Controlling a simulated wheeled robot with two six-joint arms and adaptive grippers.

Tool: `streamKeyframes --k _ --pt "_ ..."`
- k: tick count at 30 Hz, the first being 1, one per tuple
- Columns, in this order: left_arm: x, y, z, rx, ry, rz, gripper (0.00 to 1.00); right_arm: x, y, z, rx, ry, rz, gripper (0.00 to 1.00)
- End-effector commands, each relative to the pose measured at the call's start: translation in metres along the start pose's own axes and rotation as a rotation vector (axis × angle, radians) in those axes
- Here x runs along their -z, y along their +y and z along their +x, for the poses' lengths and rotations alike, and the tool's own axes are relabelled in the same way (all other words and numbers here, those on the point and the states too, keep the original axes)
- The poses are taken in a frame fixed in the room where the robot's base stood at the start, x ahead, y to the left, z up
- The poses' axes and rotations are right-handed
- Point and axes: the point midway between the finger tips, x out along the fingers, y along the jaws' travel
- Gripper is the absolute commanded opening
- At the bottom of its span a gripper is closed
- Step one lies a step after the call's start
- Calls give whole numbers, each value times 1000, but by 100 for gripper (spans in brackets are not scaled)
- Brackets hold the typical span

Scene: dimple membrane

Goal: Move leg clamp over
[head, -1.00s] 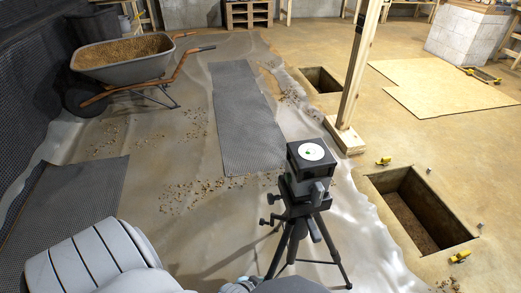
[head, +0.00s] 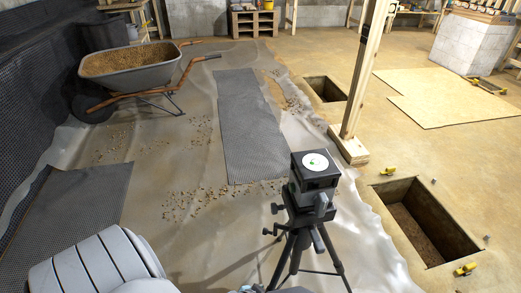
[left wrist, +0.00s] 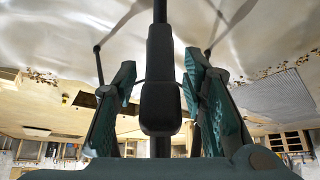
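A black tripod (head: 308,212) with a square head and a white round disc on top stands on the plastic sheet in the head view. Its lower legs run out of the bottom edge. In the left wrist view, a dark leg clamp (left wrist: 161,85) on a tripod leg stands between the two green fingers of my left gripper (left wrist: 160,95). The fingers are apart, one on each side of the clamp, with narrow gaps showing; firm contact is not visible. In the head view my left arm enters at the bottom left. My right gripper does not show.
A gravel-filled wheelbarrow (head: 128,68) stands at the back left. Dark membrane strips (head: 248,125) and scattered gravel lie on the plastic sheet (head: 172,150). A rectangular pit (head: 428,222) opens right of the tripod. A wooden post (head: 365,80) stands behind it.

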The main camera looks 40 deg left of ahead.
Motion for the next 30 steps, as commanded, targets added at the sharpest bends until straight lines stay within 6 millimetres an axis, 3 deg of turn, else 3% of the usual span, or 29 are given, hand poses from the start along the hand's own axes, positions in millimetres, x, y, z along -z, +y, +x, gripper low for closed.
streamKeyframes --k 5,13,18,26,30 --pt "-1 -1 -20 1 2 2 38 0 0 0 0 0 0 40" --pt "-3 -1 -88 1 -2 2 38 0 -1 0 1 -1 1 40" --pt "-2 -1 -115 1 -2 1 38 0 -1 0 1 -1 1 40" --pt "-2 -1 -119 1 -2 0 38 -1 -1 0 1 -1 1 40" --pt "-16 -5 -108 11 -30 6 18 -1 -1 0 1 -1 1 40"
